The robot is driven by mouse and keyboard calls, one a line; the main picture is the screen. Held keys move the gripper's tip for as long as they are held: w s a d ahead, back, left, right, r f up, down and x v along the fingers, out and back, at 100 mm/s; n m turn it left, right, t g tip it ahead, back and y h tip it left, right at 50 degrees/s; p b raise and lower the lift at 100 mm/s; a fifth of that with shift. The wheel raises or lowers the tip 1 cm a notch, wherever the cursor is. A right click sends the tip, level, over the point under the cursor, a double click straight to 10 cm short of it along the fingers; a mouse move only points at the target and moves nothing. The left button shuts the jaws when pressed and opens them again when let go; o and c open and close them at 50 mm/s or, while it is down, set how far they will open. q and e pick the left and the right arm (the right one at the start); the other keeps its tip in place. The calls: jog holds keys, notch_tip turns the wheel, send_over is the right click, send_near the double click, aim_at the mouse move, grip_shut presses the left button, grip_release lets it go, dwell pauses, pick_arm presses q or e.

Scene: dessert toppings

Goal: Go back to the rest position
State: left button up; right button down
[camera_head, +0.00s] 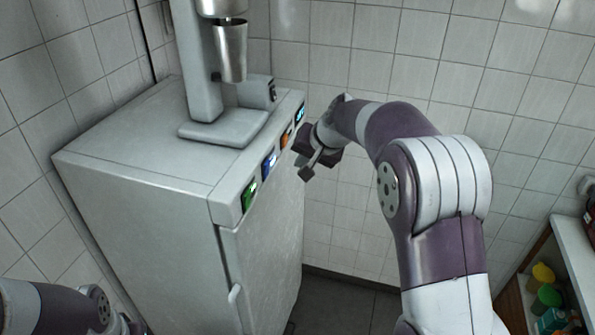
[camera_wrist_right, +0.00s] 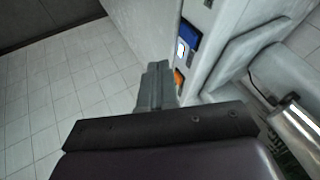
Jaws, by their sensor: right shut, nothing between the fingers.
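My right gripper (camera_head: 307,173) is shut and empty. It hangs in the air beside the front right of the grey-white machine, close to its row of coloured buttons. In the right wrist view its closed fingers (camera_wrist_right: 156,84) stand beside the blue button (camera_wrist_right: 188,36) and the orange button (camera_wrist_right: 177,77); I cannot tell the exact gap. My left arm shows only in the lower left corner of the head view, and its gripper is out of the picture.
The machine (camera_head: 150,185) fills the left. A dispenser with a metal cup (camera_head: 231,55) stands on top. Its front edge has a green button (camera_head: 249,194) among others. A shelf (camera_head: 575,250) with coloured bottles is at lower right. Tiled walls close the back; floor between is clear.

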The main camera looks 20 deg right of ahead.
pick_arm(q)
notch_tip(320, 180, down, 10)
jog(key=b, duration=1)
jog(key=shift+s+d, duration=0.2)
jog(key=shift+d, duration=0.25)
pick_arm(e)
jog(key=s+f+n+g+h, duration=0.1)
jog(key=s+f+n+g, duration=0.1)
jog(key=s+f, duration=1)
jog(key=s+a+f+n+g+h, duration=0.1)
jog(key=s+f+n+g, duration=0.2)
jog(key=s+f, duration=0.8)
jog(key=s+n, duration=0.1)
jog(key=s, duration=0.5)
jog(key=shift+s+f+g, duration=0.15)
jog(key=shift+f+g, duration=0.15)
jog(key=shift+f, duration=0.05)
jog(key=shift+a, duration=0.1)
